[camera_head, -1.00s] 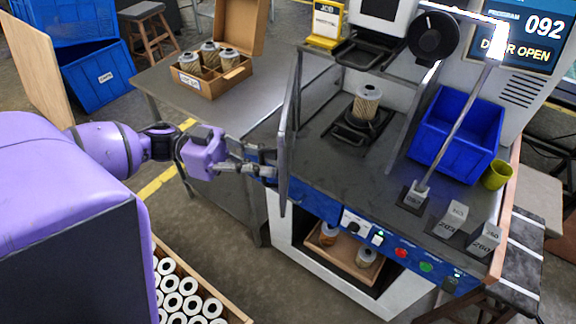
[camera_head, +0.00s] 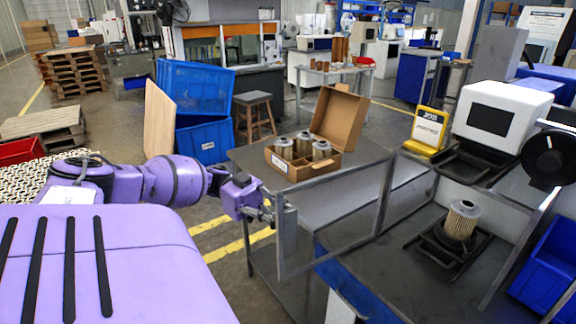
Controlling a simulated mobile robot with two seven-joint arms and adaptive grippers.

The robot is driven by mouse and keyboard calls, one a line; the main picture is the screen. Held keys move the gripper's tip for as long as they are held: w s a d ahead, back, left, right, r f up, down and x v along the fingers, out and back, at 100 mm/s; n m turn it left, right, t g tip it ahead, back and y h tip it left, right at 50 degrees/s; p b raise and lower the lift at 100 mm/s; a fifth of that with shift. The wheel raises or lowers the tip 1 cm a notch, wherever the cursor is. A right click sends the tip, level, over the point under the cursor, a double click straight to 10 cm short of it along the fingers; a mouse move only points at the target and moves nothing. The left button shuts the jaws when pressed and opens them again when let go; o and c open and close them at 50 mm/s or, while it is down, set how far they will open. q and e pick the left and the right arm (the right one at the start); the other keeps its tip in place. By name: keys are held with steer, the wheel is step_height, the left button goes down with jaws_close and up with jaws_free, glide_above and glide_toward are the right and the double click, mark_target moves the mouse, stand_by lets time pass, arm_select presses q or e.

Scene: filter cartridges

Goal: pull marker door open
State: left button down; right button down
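The marker door (camera_head: 330,262) is a clear panel in a grey metal frame. It stands swung out at the left side of the marker machine, over the grey side table. My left gripper (camera_head: 268,213) is at the door's outer edge, by the grey upright handle (camera_head: 286,232). Its fingertips meet the handle region, but whether they are closed on it is too small to tell. Inside the machine, a pleated filter cartridge (camera_head: 462,220) stands upright on a black fixture (camera_head: 447,247). My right gripper is out of view.
An open cardboard box (camera_head: 300,170) with several filters sits on the grey table (camera_head: 250,158) behind the door. A yellow sign (camera_head: 428,130) and a white printer-like unit (camera_head: 505,118) stand on the machine. Blue bins (camera_head: 205,138) and a stool (camera_head: 254,108) are farther back.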

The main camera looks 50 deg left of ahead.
arm_select(q)
steer(key=shift+a+f, duration=0.15)
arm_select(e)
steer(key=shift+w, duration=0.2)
arm_select(q)
steer(key=c, duration=1.9)
jaws_free()
steer(key=shift+o, duration=0.3)
steer(key=v, duration=0.7)
steer(key=shift+a, duration=0.3)
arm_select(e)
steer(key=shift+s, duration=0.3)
arm_select(q)
steer(key=shift+s, duration=0.1)
